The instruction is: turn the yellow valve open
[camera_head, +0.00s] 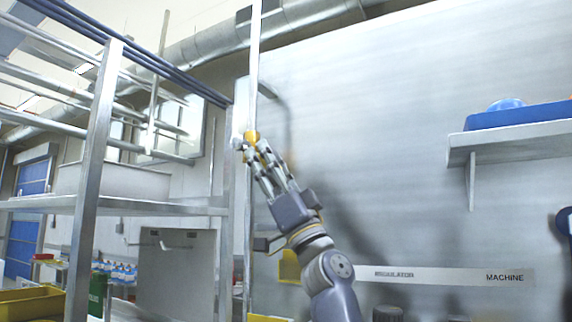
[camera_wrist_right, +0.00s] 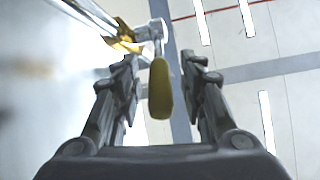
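The yellow valve (camera_head: 251,136) sits on a thin upright metal pipe (camera_head: 255,60) near the middle of the head view. In the right wrist view its yellow lever (camera_wrist_right: 160,90) shows between the two fingers, with grey space on both sides. My right gripper (camera_head: 257,152) reaches up to the valve from below right. In the wrist view the right gripper (camera_wrist_right: 165,72) is open, its fingers apart on either side of the lever; I see no contact. The fingertips partly cover the valve in the head view. My left gripper is not in view.
A metal shelf rack (camera_head: 95,160) stands to the left. A wall shelf (camera_head: 510,140) with a blue tray (camera_head: 520,115) juts out at the right. A yellow bin (camera_head: 30,303) is at lower left. The grey wall panel (camera_head: 390,120) right of the pipe is mostly clear.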

